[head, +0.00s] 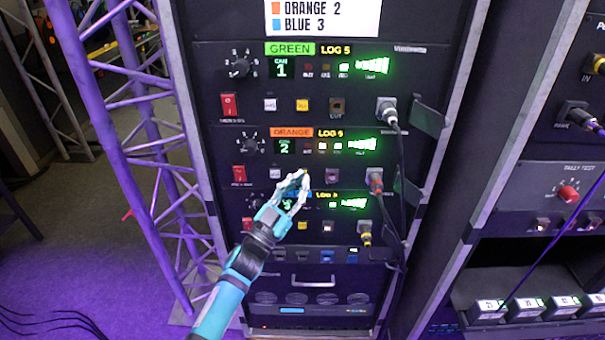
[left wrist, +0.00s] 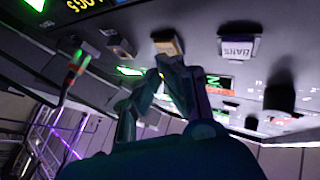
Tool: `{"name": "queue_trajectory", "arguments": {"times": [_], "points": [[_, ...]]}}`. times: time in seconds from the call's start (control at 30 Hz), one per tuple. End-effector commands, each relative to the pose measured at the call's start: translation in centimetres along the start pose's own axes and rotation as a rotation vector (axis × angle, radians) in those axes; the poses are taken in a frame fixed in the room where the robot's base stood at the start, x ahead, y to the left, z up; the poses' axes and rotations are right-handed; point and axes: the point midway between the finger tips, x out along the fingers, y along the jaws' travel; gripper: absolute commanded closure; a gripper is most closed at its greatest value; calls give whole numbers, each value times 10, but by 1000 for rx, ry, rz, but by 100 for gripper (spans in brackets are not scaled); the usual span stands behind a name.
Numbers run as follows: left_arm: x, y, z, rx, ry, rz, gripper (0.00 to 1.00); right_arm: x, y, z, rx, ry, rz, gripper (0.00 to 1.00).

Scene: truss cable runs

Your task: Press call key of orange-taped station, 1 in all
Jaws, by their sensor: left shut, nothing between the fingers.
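The orange-taped station is the middle unit, with an orange label (head: 291,132) and a display reading 2. Its white key (head: 274,173) and brown key (head: 332,175) show in its lower row. The yellow key between them is mostly hidden behind my left gripper (head: 301,179) in the head view. In the left wrist view the yellow key (left wrist: 167,46) sits right at the tips of my left gripper (left wrist: 171,64), between the brown key (left wrist: 122,50) and a white key marked BARS (left wrist: 238,47). The gripper is shut and empty; I cannot tell whether it touches the key.
A green-labelled station (head: 290,48) is above and a blue-labelled one (head: 325,195) below, partly covered by my gripper. Cables hang from connectors at right, including a red one (head: 376,183). A metal truss (head: 150,130) stands left of the rack.

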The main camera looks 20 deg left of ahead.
Motion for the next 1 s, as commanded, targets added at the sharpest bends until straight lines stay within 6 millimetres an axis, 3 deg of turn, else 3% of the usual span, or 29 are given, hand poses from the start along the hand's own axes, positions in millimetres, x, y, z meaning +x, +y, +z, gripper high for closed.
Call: {"name": "queue_trajectory", "arguments": {"times": [0.47,1.0], "points": [[-6,5,-5,0,1,0,100,-5,0,0,0,0,0,60],[-38,28,-29,0,1,0,100,-26,0,-2,0,0,0,60]]}}
